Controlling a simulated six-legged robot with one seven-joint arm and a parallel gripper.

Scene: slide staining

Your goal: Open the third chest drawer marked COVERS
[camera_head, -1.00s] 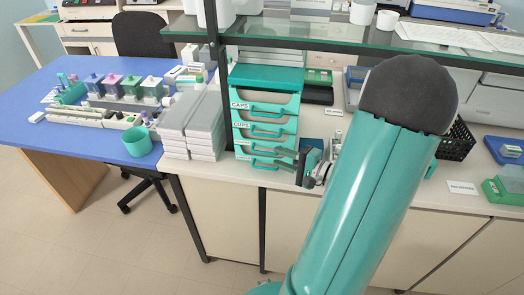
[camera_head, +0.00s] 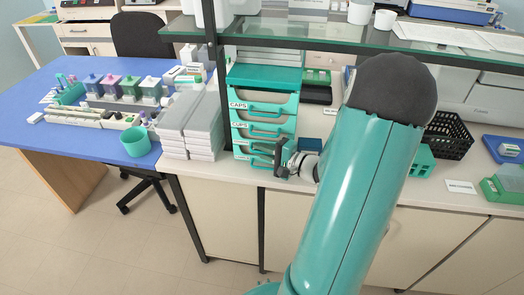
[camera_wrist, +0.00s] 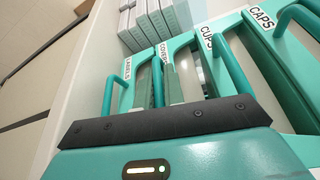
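The teal chest (camera_head: 266,77) stands on the bench with its drawers stacked under a teal top. The COVERS drawer (camera_head: 240,141) is third from the top and looks closed. Its label also shows in the wrist view (camera_wrist: 164,54), between CUPS and LABELS. My gripper (camera_head: 264,150) is at the chest front, level with the lower drawers. In the wrist view its two fingers (camera_wrist: 157,82) reach toward the COVERS drawer, one on each side of its upright-looking teal handle. They look apart, with the handle between them. Contact with the handle cannot be made out.
The CUPS handle (camera_wrist: 228,62) and LABELS handle (camera_wrist: 108,100) lie close on either side of my fingers. Stacked grey-white boxes (camera_head: 190,130) stand left of the chest. A black shelf post (camera_head: 262,165) rises near it. A black basket (camera_head: 448,135) is at right.

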